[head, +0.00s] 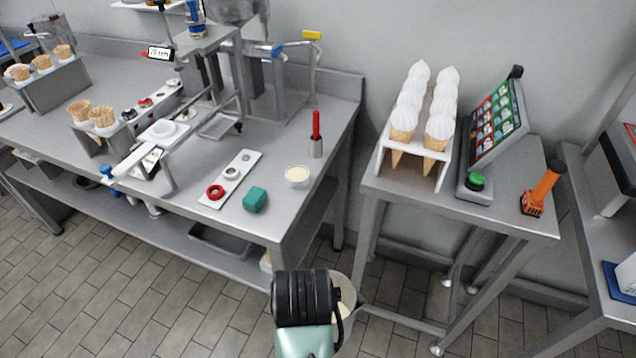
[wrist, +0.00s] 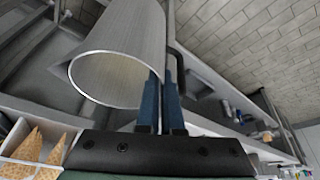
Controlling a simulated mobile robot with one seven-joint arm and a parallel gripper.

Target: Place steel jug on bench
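The steel jug (head: 343,299) is at the bottom of the head view, in front of the bench and partly hidden behind my gripper. It has pale contents. In the wrist view the jug (wrist: 130,45) fills the upper left, with its round mouth facing the camera. My gripper's blue fingers (wrist: 161,100) are close together at the jug's side, shut on its dark handle. In the head view the fingertips are hidden by the black gripper body. The steel bench (head: 290,216) stands at the left and is apart from the jug.
On the bench are a teal block (head: 255,199), a small cream bowl (head: 297,176), a white tray (head: 230,179) and a red-handled tool (head: 316,135). The bench's front right corner is bare. A smaller table (head: 390,186) holds filled cones and a screen.

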